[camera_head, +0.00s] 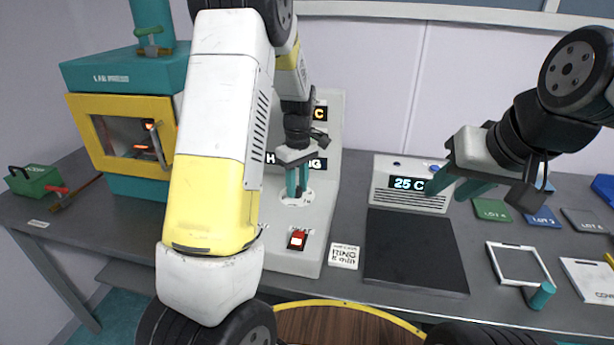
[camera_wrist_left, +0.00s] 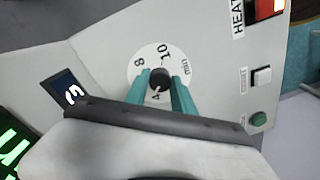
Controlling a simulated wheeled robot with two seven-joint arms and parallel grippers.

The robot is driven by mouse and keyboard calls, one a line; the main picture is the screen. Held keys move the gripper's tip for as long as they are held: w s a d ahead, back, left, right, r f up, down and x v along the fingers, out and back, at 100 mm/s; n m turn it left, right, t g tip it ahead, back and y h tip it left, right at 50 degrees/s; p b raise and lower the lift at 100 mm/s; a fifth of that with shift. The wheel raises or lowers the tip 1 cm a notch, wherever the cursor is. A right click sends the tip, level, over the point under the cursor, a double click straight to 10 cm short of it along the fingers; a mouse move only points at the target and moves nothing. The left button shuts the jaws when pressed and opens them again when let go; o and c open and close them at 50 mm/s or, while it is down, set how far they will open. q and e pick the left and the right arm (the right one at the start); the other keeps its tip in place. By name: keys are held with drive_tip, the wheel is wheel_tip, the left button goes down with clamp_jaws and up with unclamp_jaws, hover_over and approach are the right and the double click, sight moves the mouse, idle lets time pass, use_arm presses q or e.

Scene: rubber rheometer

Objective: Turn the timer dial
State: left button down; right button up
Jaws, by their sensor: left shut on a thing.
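The timer dial shows in the left wrist view as a black knob (camera_wrist_left: 159,80) on a round white scale (camera_wrist_left: 143,56) marked with numbers and "min". In the head view the white scale (camera_head: 304,196) is partly covered by my left gripper (camera_head: 297,188). The left gripper's two teal fingers (camera_wrist_left: 160,92) are on either side of the black knob, shut on it. My right gripper (camera_head: 450,183) hangs over the right part of the bench near the "25 C" unit, with its teal fingers apart and nothing seen between them.
The grey machine panel (camera_head: 325,150) carries a red switch (camera_head: 297,239), a green button (camera_wrist_left: 259,119) and a small display (camera_wrist_left: 68,92). A yellow-fronted oven (camera_head: 125,140) stands left. A dark mat (camera_head: 415,250), a white frame (camera_head: 518,264) and coloured plates lie right.

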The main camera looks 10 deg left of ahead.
use_arm(q)
drive_tip(key=m, duration=0.5)
drive_tip(key=shift+m, duration=0.3)
drive_tip(key=m, duration=0.4)
drive_tip(key=shift+m, duration=0.3)
drive_tip(key=m, duration=0.5)
drive_tip(key=shift+t, duration=0.3)
drive_tip(key=m, duration=0.5)
drive_tip(key=c, duration=1.1)
unclamp_jaws()
drive_tip(key=shift+s, duration=0.1)
